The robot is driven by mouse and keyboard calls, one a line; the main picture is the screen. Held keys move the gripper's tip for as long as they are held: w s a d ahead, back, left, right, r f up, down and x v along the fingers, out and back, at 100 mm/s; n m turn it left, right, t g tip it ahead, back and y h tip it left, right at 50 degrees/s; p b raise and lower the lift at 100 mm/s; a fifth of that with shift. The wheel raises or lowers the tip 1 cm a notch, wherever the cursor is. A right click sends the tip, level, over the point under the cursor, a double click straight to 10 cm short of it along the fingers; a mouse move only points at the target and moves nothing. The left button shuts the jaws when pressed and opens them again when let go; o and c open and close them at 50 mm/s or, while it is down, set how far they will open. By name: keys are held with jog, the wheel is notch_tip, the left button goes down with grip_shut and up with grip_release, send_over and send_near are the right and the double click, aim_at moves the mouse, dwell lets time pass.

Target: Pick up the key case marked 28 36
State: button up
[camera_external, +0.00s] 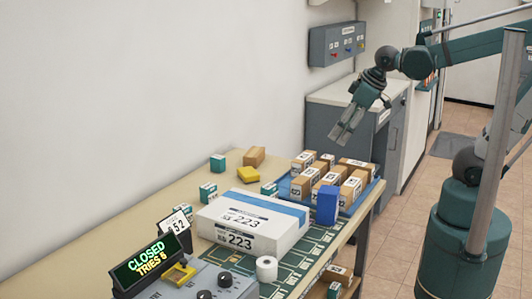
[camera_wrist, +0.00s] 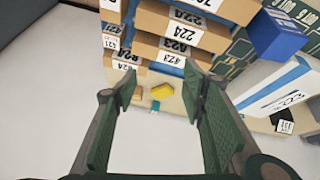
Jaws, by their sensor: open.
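I cannot read the marking 28 36 on anything, so I cannot tell which item is the key case. Small teal-and-white boxes stand on the table, one at the back (camera_external: 217,163), one left of the large white box (camera_external: 208,192) and one by the blue tray (camera_external: 269,189). A yellow block (camera_external: 249,174) lies near the back one; it also shows between my fingers in the wrist view (camera_wrist: 161,92). My gripper (camera_external: 342,134) is open and empty, raised above the far end of the table. Its fingers (camera_wrist: 160,84) are spread wide.
A blue tray (camera_external: 370,187) holds several brown cartons (camera_external: 305,187); a blue box (camera_external: 327,206) stands at its front. A large white box (camera_external: 250,222) marked 223 fills the table's middle. A display reading CLOSED (camera_external: 146,260) stands in front. A brown carton (camera_external: 254,156) stands behind the yellow block.

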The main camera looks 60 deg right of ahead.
jog(key=w+a+n+g+p, duration=0.2)
jog(key=w+a+n+p, duration=0.15)
jog(key=w, duration=0.25)
jog(key=n+g+h+p, duration=0.2)
jog(key=n+g+p, duration=0.2)
jog(key=n+p, duration=0.45)
send_over(269, 186)
jog(key=b, duration=0.2)
jog(key=shift+n, duration=0.5)
jog(key=f, duration=0.9)
jog(key=shift+w+a, duration=0.1)
jog(key=shift+w, duration=0.1)
jog(key=shift+w+a+f+n+p, duration=0.1)
jog(key=shift+a+f+n+p, duration=0.2)
jog(key=shift+f, duration=0.1)
jog(key=shift+d+f, duration=0.2)
jog(key=shift+f, duration=1.1)
jog(key=shift+f, duration=0.1)
jog(key=shift+s+d+f+b, duration=0.15)
jog(key=shift+f, duration=1.1)
jog(key=shift+s+d+f+b, duration=0.15)
jog(key=shift+f, duration=1.1)
